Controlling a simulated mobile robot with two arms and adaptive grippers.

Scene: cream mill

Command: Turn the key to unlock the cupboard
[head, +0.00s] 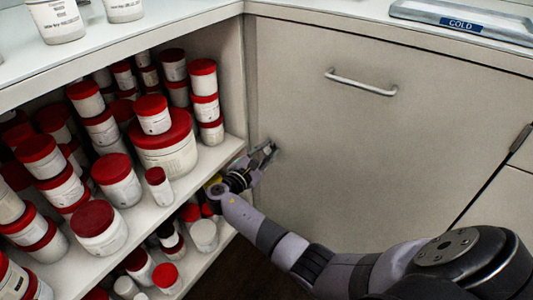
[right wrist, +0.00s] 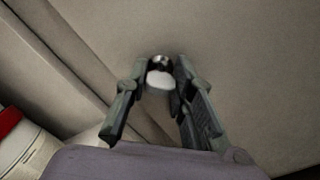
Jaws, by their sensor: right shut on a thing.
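The cupboard door (head: 345,150) is a flat beige panel with a metal bar handle (head: 361,82) near its top; it appears closed. My right gripper (head: 268,150) is at the door's left edge, below and left of the handle. In the right wrist view its two fingers (right wrist: 162,88) close around a small pale, rounded key head (right wrist: 159,80), with a round metal part (right wrist: 160,62) just beyond it at the door face. The lock itself is mostly hidden by the fingers. My left gripper is not in view.
Open shelves (head: 185,197) to the left hold many white jars with red lids, some close to my right wrist. A blue-and-silver tray labelled COLD (head: 462,22) lies on the counter above the door.

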